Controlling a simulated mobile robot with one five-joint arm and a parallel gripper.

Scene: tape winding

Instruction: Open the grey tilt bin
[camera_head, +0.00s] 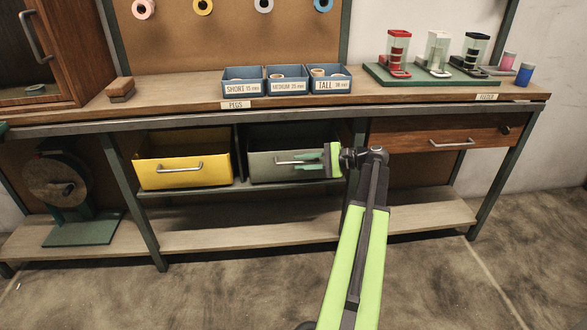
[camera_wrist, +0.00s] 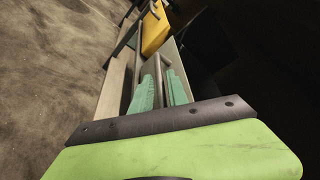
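The grey tilt bin (camera_head: 268,173) sits under the bench, right of the yellow bin, with its front facing me and a dark gap above it. Its bar handle (camera_head: 297,161) runs across the front. My gripper (camera_head: 326,160) is at the right end of this handle. In the wrist view, the two green fingers of my gripper (camera_wrist: 162,90) stand apart, with the handle (camera_wrist: 158,72) running between them. Whether either finger touches the handle I cannot tell. The grey bin's front (camera_wrist: 178,64) lies just beyond the fingers.
The yellow bin (camera_head: 185,173) is to the left, also with a bar handle. A wooden drawer (camera_head: 425,136) is at the right under the benchtop. A lower shelf (camera_head: 250,234) runs beneath the bins. A green-based wheel device (camera_head: 85,228) stands at left. The floor in front is clear.

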